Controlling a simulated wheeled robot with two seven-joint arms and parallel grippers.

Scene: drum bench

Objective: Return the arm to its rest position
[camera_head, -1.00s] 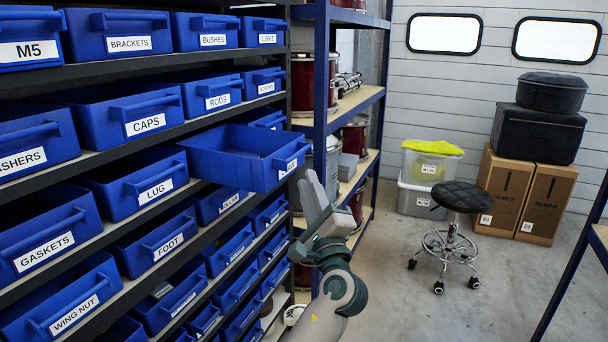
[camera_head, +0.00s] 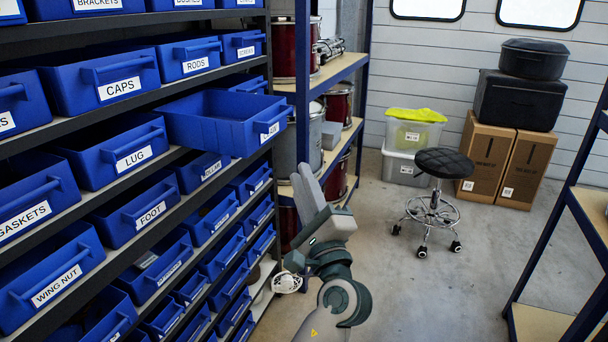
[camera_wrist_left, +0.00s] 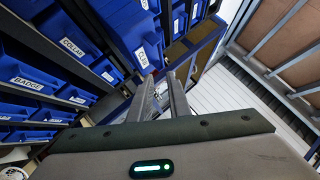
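My left arm comes up from the bottom of the head view, with its left gripper (camera_head: 307,184) pointing up beside the shelf. The wrist view shows its two fingers (camera_wrist_left: 160,95) apart with a gap between them and nothing held. One blue drawer (camera_head: 208,125) is pulled out from the rack and juts out above and left of the gripper; the fingers are apart from it. The same drawer appears to show in the wrist view (camera_wrist_left: 122,25), ahead of the fingers. My right gripper is not in view.
The rack of labelled blue bins (camera_head: 105,160) fills the left. A blue-framed shelf (camera_head: 303,80) with drums stands behind the gripper. A black stool (camera_head: 444,163), cardboard boxes (camera_head: 488,168) and clear tubs (camera_head: 412,133) stand beyond. Another shelf (camera_head: 590,225) is at right. The floor between is clear.

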